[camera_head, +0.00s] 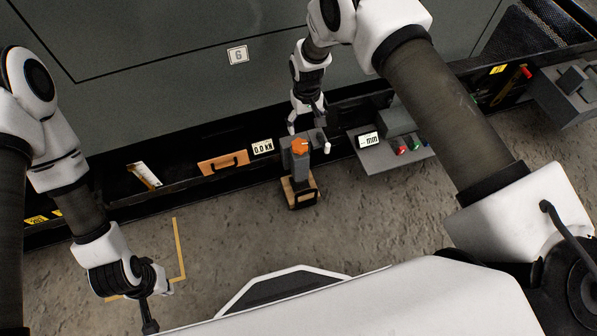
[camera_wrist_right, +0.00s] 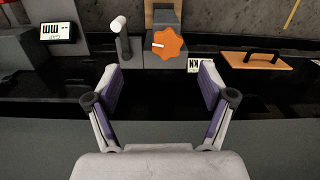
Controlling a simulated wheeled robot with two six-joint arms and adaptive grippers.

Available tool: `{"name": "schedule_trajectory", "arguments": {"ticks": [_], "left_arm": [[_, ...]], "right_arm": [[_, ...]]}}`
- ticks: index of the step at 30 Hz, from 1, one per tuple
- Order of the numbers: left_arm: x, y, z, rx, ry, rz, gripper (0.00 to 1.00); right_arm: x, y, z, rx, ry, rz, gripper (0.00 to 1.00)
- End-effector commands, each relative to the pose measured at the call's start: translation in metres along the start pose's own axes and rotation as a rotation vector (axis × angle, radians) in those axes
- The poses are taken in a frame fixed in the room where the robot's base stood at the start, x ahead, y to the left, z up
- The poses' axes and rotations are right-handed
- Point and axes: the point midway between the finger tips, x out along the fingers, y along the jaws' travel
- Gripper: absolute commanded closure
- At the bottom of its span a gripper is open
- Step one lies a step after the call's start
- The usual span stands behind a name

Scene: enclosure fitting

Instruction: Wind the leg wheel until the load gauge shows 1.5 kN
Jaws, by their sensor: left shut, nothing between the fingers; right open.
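The leg wheel (camera_head: 300,146) is an orange lobed knob on a grey leg housing. It also shows in the right wrist view (camera_wrist_right: 172,45), with a small white mark on its left side. The load gauge (camera_head: 262,147) is a white plate to its left in the head view, reading 0.0 kN. In the right wrist view the gauge (camera_wrist_right: 197,66) is upside down and partly covered by a fingertip. My right gripper (camera_head: 307,123) is open and empty, just behind the wheel and apart from it. My left gripper (camera_head: 164,289) is shut and empty, low over the floor at the left.
A white-capped lever (camera_wrist_right: 118,30) stands beside the wheel. A grey box with a mm display (camera_head: 368,140) and coloured buttons is to the right. An orange plate with a black handle (camera_head: 223,163) is to the left. The grey enclosure wall (camera_head: 180,60) rises behind. Open floor lies in front.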

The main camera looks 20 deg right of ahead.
Motion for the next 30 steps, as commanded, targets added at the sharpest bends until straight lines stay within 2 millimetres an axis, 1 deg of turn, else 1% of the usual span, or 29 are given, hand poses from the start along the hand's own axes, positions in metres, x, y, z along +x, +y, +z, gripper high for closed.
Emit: {"name": "schedule_trajectory", "arguments": {"ticks": [1,2,4,8,10,18,21,29,30], "left_arm": [[0.039,0.000,-0.001,0.000,0.002,0.000,1.00],[0.046,0.000,-0.001,0.000,0.002,0.000,1.00],[0.055,0.000,-0.002,0.000,0.004,0.000,1.00],[0.056,0.000,-0.002,0.000,0.005,0.000,1.00],[0.057,0.000,-0.002,0.000,0.005,0.000,1.00],[0.072,0.000,-0.002,0.000,0.004,0.000,1.00],[0.075,-0.001,-0.002,0.000,0.004,0.000,1.00],[0.074,0.000,-0.002,0.000,0.004,0.000,1.00],[0.075,0.000,-0.002,0.000,0.004,0.000,1.00]], "right_arm": [[0.031,-0.006,-0.018,-0.014,0.037,0.003,0.18],[0.035,-0.009,-0.022,-0.019,0.046,0.004,0.18],[0.042,-0.011,-0.022,-0.026,0.047,0.007,0.18],[0.045,-0.012,-0.022,-0.027,0.049,0.008,0.18],[0.052,-0.011,-0.022,-0.027,0.048,0.008,0.18],[0.104,-0.011,-0.024,-0.028,0.047,0.007,0.18],[0.114,-0.011,-0.025,-0.028,0.048,0.007,0.18],[0.116,-0.011,-0.025,-0.027,0.049,0.007,0.18],[0.116,-0.011,-0.025,-0.027,0.049,0.007,0.25]]}}
